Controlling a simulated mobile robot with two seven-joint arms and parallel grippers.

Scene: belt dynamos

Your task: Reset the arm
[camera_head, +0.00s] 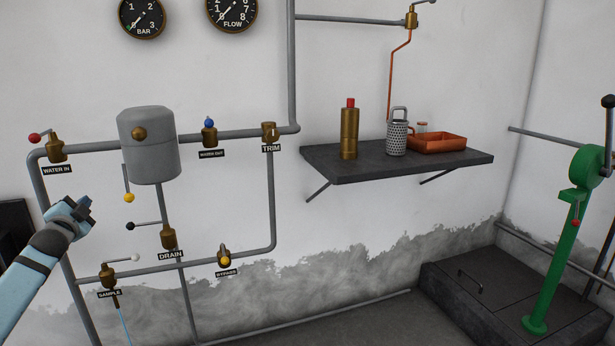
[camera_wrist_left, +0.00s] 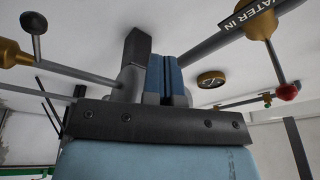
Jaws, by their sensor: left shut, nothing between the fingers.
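My left gripper (camera_head: 80,212) is shut and empty in the head view, at the left in front of the pipework, below the WATER IN label. In the left wrist view its two blue fingers (camera_wrist_left: 166,80) are pressed together with nothing between them. The red-knobbed WATER IN valve (camera_head: 56,148) is above the gripper in the head view; its red knob (camera_wrist_left: 287,91) shows at the right of the left wrist view. My right gripper is not in either view.
A grey tank (camera_head: 150,160) and several labelled valves sit on the wall pipes. Water runs below the SAMPLE valve (camera_head: 109,277). A dark shelf (camera_head: 330,164) holds a bottle, a perforated canister and an orange tray. A green lever stand (camera_head: 560,240) is at the right.

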